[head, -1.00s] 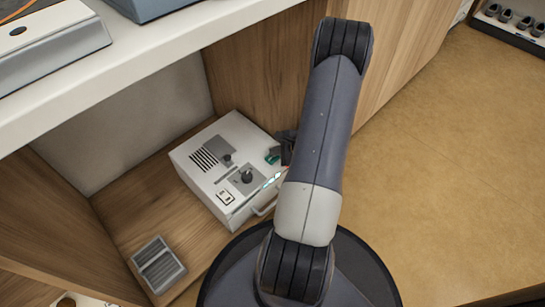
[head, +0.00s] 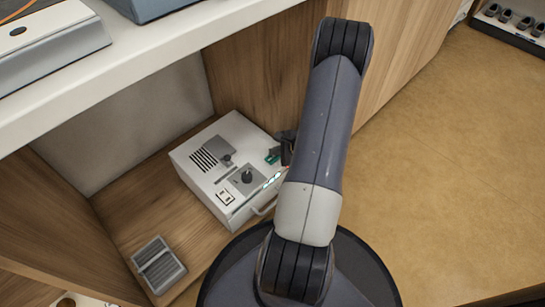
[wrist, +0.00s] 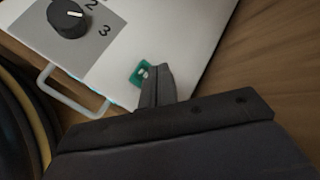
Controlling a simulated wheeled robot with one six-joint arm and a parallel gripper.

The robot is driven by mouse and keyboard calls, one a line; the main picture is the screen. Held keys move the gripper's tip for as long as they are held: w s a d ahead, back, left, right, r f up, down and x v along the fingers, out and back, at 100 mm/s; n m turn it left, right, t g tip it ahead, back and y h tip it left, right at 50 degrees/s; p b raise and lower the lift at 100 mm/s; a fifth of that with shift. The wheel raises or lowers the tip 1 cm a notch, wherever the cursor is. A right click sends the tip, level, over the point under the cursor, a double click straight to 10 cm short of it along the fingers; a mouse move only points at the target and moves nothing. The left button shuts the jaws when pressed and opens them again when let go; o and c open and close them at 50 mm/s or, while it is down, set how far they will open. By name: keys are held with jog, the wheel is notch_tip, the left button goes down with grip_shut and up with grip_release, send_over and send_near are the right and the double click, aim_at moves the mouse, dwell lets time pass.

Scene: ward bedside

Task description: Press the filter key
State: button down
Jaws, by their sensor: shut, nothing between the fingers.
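The white box-shaped device (head: 205,181) stands on the wooden lower shelf, with a dial, vents and a front handle on it. A green key with a pale symbol (wrist: 141,74) is on its top face near the edge; it also shows in the head view (head: 272,159). I take it to be the filter key. My gripper (wrist: 158,70) is shut and empty, its tips right at the key's right side and overlapping its edge in the wrist view. I cannot tell whether they touch or press it. In the head view my arm hides most of the gripper.
A black dial (wrist: 67,18) with numbers and a metal handle (wrist: 72,92) lie left of my gripper in the wrist view. A grey slotted tray (head: 158,265) sits on the shelf. The white counter (head: 150,55) overhangs the back. Open floor (head: 450,165) is at right.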

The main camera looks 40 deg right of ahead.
aim_at(275, 159)
jog(key=shift+f+b, duration=0.2)
jog(key=shift+b, duration=0.1)
jog(key=shift+f+b, duration=0.3)
jog(key=shift+b, duration=0.15)
jog(key=shift+f+b, duration=0.35)
jog(key=shift+b, duration=0.15)
dwell(0.8)
jog(key=shift+r, duration=0.2)
jog(key=shift+r+p, duration=0.35)
jog(key=shift+r, duration=0.3)
jog(key=shift+r, duration=0.1)
jog(key=shift+r+p, duration=1.6)
jog(key=shift+r, duration=0.85)
jog(key=shift+a, duration=0.15)
